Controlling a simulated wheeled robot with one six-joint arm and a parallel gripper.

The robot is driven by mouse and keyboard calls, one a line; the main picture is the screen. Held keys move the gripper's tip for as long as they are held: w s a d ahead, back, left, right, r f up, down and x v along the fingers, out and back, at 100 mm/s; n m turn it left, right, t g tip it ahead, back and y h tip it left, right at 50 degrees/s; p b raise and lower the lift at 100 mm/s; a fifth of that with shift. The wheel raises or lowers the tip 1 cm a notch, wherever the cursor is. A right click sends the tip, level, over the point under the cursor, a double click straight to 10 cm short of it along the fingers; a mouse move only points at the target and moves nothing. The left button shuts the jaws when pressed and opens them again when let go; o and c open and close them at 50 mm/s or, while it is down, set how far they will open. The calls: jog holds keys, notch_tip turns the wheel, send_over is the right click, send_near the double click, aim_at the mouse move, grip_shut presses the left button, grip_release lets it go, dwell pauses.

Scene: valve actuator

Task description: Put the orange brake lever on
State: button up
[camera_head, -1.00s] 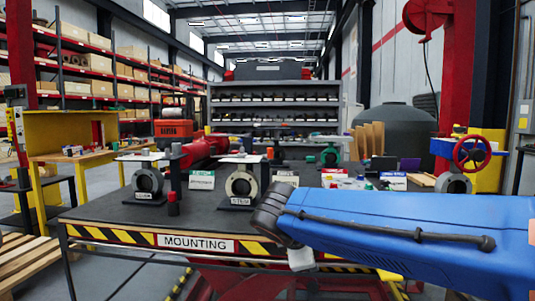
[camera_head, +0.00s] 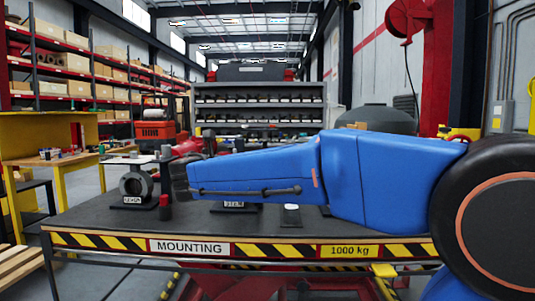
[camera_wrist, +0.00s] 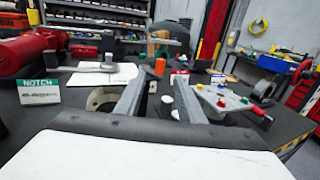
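My gripper (camera_wrist: 161,75) shows in the wrist view with its two grey fingers apart and nothing between them. It is above the dark table. I cannot make out an orange brake lever for sure. A small upright orange cylinder (camera_wrist: 160,66) stands beyond the fingertips in the wrist view. A round grey valve body (camera_wrist: 101,98) is partly hidden behind the left finger. Another valve body (camera_head: 134,184) stands upright on a black base at the left of the table in the head view.
The mounting table (camera_head: 85,220) has a striped front edge. A green-and-white NOTCH sign (camera_wrist: 40,92) stands at left in the wrist view. A pale plate with coloured knobs (camera_wrist: 218,103) lies right of the fingers. A dark red cylinder (camera_head: 165,205) stands near the left valve body.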

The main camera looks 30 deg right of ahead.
jog(key=x, duration=1.5)
jog(key=shift+f, duration=0.1)
grip_shut()
